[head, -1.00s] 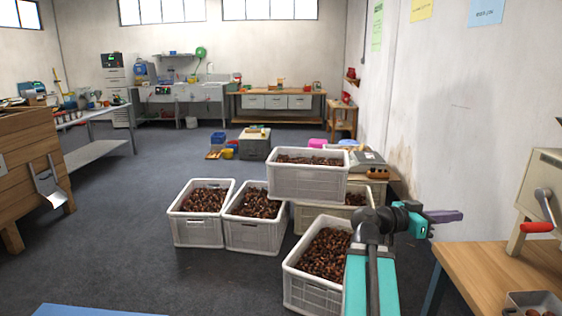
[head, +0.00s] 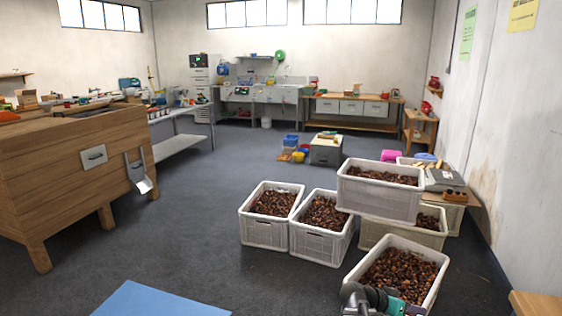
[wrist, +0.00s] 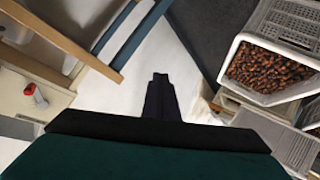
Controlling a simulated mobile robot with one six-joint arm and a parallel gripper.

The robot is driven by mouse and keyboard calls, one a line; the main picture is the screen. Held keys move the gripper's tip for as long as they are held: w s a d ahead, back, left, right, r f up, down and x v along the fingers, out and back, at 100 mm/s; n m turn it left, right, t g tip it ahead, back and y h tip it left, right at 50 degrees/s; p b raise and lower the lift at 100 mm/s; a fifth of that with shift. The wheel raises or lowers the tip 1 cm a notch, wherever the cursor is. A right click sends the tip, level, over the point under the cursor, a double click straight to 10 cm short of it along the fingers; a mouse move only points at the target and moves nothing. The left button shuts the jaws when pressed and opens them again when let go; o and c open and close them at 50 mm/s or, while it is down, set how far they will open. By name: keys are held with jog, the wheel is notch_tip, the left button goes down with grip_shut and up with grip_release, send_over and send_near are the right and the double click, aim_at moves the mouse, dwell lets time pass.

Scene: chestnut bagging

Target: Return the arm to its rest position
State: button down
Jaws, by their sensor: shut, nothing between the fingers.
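My gripper (wrist: 160,82) shows in the wrist view as a dark narrow shape with its fingers together and nothing between them. In the head view only a dark joint and a teal part of my arm (head: 385,302) show at the bottom, in front of the nearest chestnut crate (head: 352,277); the gripper's fingers cannot be made out there. In the wrist view a white crate of chestnuts (wrist: 232,62) lies to the right of the gripper, apart from it.
Several white crates of chestnuts, one stacked on top (head: 375,200), stand at the right. A wooden bin (head: 60,170) with a metal chute stands at the left. A blue mat (head: 160,300) lies at the front. The grey floor (head: 190,230) between is clear.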

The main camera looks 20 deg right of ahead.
jog(key=s+a+f+n+y+p, duration=0.2)
jog(key=a+f+n+y, duration=0.1)
jog(key=a+f, duration=0.65)
jog(key=s+a+f+n+y+p, duration=0.2)
jog(key=s+a+f+n+p, duration=0.1)
jog(key=a+f, duration=0.65)
jog(key=s+a+f+n+g+y, duration=0.1)
jog(key=s+a+f+n+y, duration=0.1)
jog(key=s+a, duration=0.3)
jog(key=s+a+f+n+g+y+p, duration=0.1)
jog(key=s+a+f+n+y, duration=0.1)
jog(key=s+a+f, duration=0.3)
jog(key=s+a+f+n+g+y+p, duration=0.1)
jog(key=s+a+f+n+y, duration=0.2)
jog(key=a, duration=0.9)
jog(key=shift+s+f+g+y, duration=0.4)
jog(key=shift+s+f, duration=0.2)
jog(key=shift+s, duration=0.3)
jog(key=shift+d, duration=0.1)
